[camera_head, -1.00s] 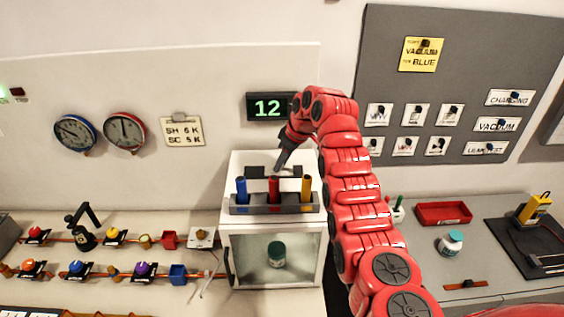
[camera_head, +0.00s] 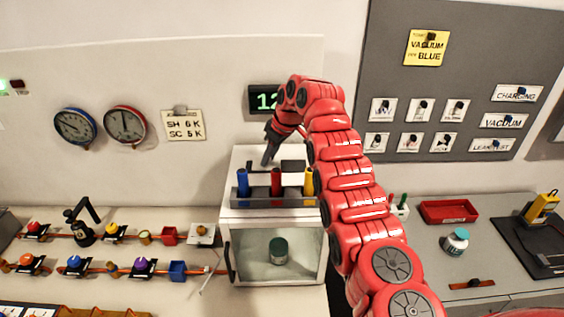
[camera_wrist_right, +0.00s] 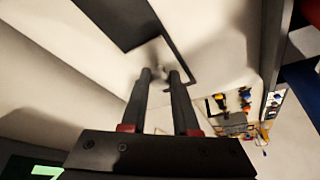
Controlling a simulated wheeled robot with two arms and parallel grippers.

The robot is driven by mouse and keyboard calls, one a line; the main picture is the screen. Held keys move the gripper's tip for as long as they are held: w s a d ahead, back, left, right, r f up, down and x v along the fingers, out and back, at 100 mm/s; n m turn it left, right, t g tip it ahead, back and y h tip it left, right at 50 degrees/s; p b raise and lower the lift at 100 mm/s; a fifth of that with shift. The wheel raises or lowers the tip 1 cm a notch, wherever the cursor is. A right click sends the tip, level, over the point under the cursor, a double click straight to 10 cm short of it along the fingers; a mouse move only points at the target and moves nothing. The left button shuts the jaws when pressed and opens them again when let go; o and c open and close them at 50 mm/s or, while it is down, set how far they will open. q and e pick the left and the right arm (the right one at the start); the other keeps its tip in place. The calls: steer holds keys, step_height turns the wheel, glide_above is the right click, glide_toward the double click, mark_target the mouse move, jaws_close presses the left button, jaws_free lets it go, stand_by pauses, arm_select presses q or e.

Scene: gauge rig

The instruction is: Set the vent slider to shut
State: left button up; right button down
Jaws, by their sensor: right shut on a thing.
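The vent slider seems to be the small grey knob (camera_wrist_right: 158,47) at my fingertips in the right wrist view, beside a dark flat plate (camera_wrist_right: 118,18) and a thin dark edge line. In the head view the dark plate (camera_head: 293,166) lies on top of the white cabinet (camera_head: 272,214), behind the coloured tubes. My right gripper (camera_head: 267,162) reaches down to the left part of the cabinet top. Its fingers (camera_wrist_right: 160,74) are close together on the knob. The slider's markings cannot be read. My left gripper is out of view.
A grey rack (camera_head: 262,202) with blue, red and yellow tubes stands at the cabinet top's front, close to my right gripper. A display (camera_head: 264,100) hangs behind my right wrist. A jar (camera_head: 278,251) stands inside the cabinet. Valves and pipes lie to the left.

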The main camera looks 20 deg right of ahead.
steer(key=shift+w+a, duration=0.25)
steer(key=shift+a, duration=0.65)
steer(key=shift+d+r, duration=0.1)
steer(key=c, duration=0.7)
jaws_free()
steer(key=shift+a, duration=0.2)
steer(key=shift+d, duration=0.1)
